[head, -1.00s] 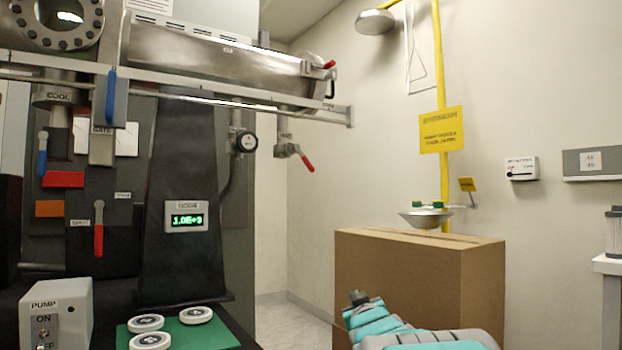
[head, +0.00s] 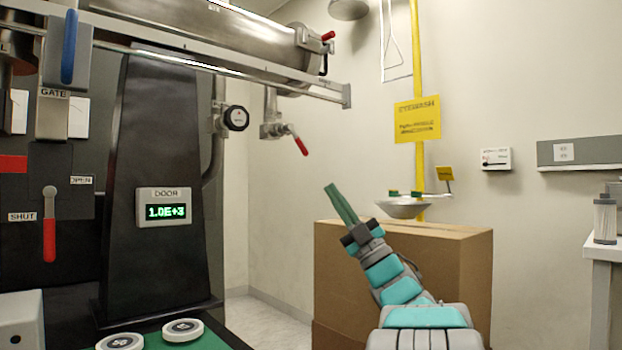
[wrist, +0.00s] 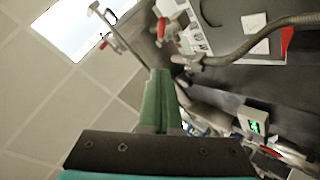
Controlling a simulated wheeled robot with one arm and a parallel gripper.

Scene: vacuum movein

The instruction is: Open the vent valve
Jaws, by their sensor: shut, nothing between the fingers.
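A small metal valve with a red-tipped lever (head: 300,143) hangs under the right end of the metal rail, and the lever slants down to the right. Its label is too small to read, so I cannot confirm that it is the vent valve. My gripper (head: 330,188) has long green fingers, shut and empty, pointing up and left. In the head view it shows below and right of the lever, apart from it. In the wrist view the green fingers (wrist: 159,100) point up the picture, and a red lever (wrist: 162,28) shows beyond their tips.
A large metal cylinder (head: 235,40) lies above the rail (head: 215,68). A dark column carries the DOOR display (head: 164,209). A cardboard box (head: 460,265) and an eyewash bowl (head: 403,208) stand behind my arm.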

